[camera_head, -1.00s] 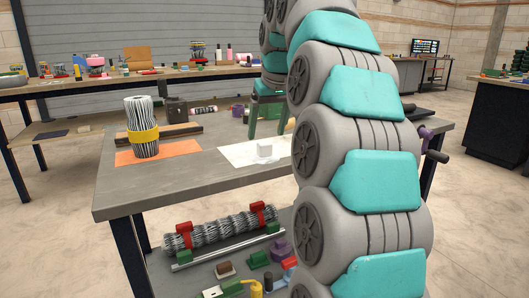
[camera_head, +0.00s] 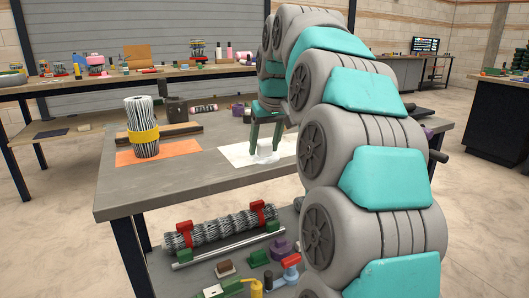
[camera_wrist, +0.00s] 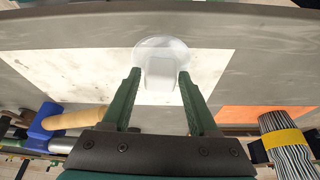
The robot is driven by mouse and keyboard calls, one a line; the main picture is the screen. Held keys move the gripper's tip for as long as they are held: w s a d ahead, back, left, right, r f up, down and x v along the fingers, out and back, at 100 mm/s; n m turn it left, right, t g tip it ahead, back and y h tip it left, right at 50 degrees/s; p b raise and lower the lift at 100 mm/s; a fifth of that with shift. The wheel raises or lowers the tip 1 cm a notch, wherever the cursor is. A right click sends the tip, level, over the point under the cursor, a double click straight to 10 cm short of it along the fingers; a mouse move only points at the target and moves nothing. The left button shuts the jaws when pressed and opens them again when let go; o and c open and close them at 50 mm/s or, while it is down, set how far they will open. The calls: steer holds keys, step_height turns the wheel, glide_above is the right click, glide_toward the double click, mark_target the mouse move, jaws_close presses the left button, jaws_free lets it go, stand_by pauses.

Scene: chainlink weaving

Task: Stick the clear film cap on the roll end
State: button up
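The clear film cap (camera_head: 264,150) lies on the white sheet (camera_head: 232,155) on the table; in the wrist view it is a translucent round piece with a pale raised block (camera_wrist: 163,66). My gripper (camera_head: 264,148) points down over it, with green fingers apart on either side of the block. In the wrist view my gripper (camera_wrist: 161,74) is open; I cannot tell whether the fingers touch the cap. The wire roll (camera_head: 143,112) with a yellow band stands upright on the orange mat (camera_head: 178,155) at the left; it also shows in the wrist view (camera_wrist: 288,150).
A dark bar (camera_head: 181,130) lies behind the roll. A lower shelf holds another wire roll (camera_head: 220,228) in red clamps and several small tools. A back bench (camera_head: 170,75) carries assorted items. The grey tabletop (camera_head: 185,182) is clear in front of the mat and sheet.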

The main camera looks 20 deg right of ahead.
jaws_close()
steer(key=shift+r, duration=0.1)
stand_by(0.4)
